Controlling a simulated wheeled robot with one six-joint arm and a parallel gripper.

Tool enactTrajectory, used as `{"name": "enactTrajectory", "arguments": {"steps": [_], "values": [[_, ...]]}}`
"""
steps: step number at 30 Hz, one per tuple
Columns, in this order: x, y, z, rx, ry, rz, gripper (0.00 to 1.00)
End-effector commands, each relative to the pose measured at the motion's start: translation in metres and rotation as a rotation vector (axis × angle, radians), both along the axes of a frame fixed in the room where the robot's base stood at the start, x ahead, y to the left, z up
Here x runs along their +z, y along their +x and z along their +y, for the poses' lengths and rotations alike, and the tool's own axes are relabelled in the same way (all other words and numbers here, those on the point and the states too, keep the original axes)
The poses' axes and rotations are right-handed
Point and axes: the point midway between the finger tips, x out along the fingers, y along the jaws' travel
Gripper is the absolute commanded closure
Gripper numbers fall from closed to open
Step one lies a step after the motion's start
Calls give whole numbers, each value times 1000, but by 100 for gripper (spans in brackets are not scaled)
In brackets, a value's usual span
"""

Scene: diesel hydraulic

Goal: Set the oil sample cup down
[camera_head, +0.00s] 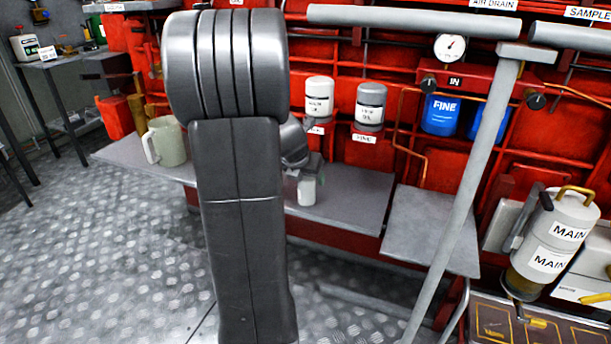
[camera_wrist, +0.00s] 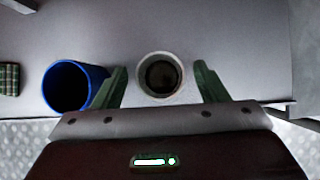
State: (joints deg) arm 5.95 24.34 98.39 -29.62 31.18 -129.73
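The oil sample cup (camera_wrist: 160,96) is a small, pale, round cup with dark liquid inside, seen from above in the wrist view. In the head view the pale cup (camera_head: 307,191) appears upright on the grey shelf (camera_head: 345,200), just right of my arm. My gripper (camera_wrist: 160,76) has its two green fingers spread, one on each side of the cup. A gap shows between each finger and the cup's rim. In the head view my arm hides most of the gripper.
A blue cup (camera_wrist: 72,86) stands close beside my left finger, with a plaid cloth (camera_wrist: 9,79) farther left. A pale jug (camera_head: 165,142) stands on the shelf left of my arm. A grey handrail post (camera_head: 465,200) rises at right. Bare shelf lies right of the cup.

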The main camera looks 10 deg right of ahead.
Motion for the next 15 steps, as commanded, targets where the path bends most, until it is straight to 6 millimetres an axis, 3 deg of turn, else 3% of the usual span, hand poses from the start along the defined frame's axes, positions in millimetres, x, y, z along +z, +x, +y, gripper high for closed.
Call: {"name": "enactTrajectory", "arguments": {"steps": [8,15], "values": [[12,-3,3,1,-1,-2,33],[55,-25,17,2,-1,-3,33]]}}
